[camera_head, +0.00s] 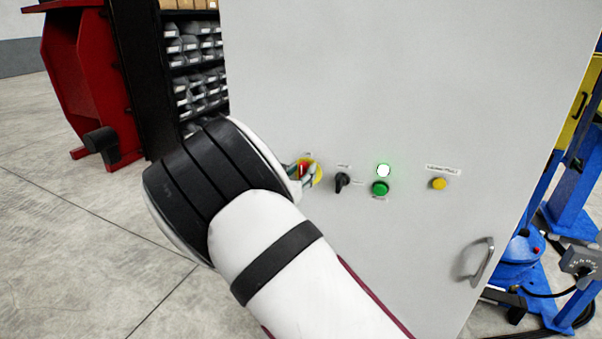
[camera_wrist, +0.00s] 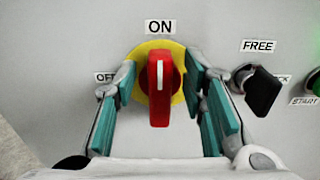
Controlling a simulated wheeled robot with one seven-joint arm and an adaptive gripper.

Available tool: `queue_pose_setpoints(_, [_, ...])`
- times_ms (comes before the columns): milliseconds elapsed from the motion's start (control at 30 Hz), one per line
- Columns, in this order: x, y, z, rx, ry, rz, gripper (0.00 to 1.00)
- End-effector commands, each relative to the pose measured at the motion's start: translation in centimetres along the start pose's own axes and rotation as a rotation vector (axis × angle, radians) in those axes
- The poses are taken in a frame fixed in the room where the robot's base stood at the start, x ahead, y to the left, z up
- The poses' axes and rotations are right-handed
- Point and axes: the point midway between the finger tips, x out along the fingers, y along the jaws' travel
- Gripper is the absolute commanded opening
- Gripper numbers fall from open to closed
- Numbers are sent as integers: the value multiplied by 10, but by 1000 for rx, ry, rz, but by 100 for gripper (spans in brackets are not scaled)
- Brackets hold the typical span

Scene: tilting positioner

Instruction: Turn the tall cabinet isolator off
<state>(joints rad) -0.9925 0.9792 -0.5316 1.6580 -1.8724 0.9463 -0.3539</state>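The isolator is a red rotary handle (camera_wrist: 159,92) on a yellow round plate on the grey cabinet front (camera_head: 400,80). Its white mark stands vertical, below the ON label (camera_wrist: 160,27). An OFF label (camera_wrist: 105,77) is at its left, partly hidden by a finger. In the head view the red and yellow isolator (camera_head: 314,172) shows just past my wrist. My gripper (camera_wrist: 163,108) is open, with one teal-padded finger on each side of the handle and gaps visible between. The wrist hides most of my gripper in the head view.
Right of the isolator are a black selector (camera_head: 342,181) marked FREE, a green button (camera_head: 380,188) below a lit green lamp (camera_head: 383,171), and a yellow button (camera_head: 439,184). In the wrist view the black selector (camera_wrist: 262,90) is close to the right finger. A door handle (camera_head: 482,262) sits lower right.

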Motion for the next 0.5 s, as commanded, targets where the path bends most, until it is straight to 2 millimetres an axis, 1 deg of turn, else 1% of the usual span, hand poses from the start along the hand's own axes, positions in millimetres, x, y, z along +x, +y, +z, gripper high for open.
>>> queue_pose_setpoints(33, [0,0,0,0,0,0,38])
queue_pose_setpoints(67, [0,0,0,0,0,0,36])
queue_pose_setpoints(100, [0,0,0,0,0,0,27])
queue_pose_setpoints(167, [0,0,0,0,0,0,13])
queue_pose_setpoints(200, [0,0,0,0,0,0,4])
queue_pose_setpoints(233, [0,0,0,0,0,0,0])
queue_pose_setpoints(500, [0,0,0,-8,0,0,0])
